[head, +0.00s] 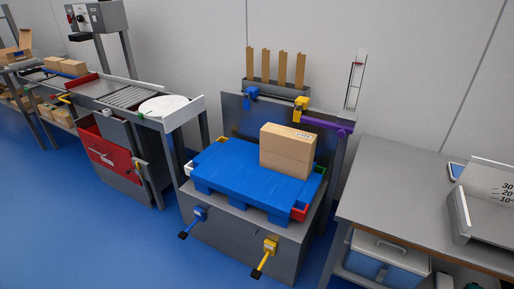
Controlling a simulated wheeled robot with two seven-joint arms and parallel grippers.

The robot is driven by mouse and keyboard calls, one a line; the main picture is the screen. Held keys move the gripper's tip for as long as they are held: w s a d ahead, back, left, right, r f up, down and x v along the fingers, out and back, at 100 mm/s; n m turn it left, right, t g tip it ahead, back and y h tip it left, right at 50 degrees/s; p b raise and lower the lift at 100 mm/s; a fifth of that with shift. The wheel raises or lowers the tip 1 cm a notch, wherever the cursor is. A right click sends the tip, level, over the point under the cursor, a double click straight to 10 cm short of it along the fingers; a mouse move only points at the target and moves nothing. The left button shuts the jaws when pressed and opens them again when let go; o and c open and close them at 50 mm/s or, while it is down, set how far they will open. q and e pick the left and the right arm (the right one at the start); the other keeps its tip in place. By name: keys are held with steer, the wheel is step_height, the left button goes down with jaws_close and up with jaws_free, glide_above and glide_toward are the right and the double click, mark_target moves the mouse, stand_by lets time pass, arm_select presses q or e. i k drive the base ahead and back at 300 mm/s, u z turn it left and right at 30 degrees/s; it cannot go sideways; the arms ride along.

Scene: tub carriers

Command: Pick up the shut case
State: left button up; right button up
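A shut brown cardboard case (286,155) stands upright on the right part of a blue pallet (225,165). Its top looks closed, and small dark print shows near the top right. The pallet lies on a grey metal stand (235,235). Neither of my grippers is in view, and nothing is touching the case from outside the pallet.
A grey back panel with blue and yellow clamps (301,108) rises behind the pallet. Blue and yellow levers (265,256) stick out in front. A grey table (400,190) stands at right, a roller conveyor (126,97) at left. Blue floor is open at front left.

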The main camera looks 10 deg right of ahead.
mark_target(292, 143)
steer(key=z, duration=1.4)
steer(key=k, duration=0.15)
steer(key=u, duration=2.95)
steer(key=i, duration=1.75)
steer(key=z, duration=1.3)
steer(key=i, duration=0.85)
steer(key=z, duration=0.9)
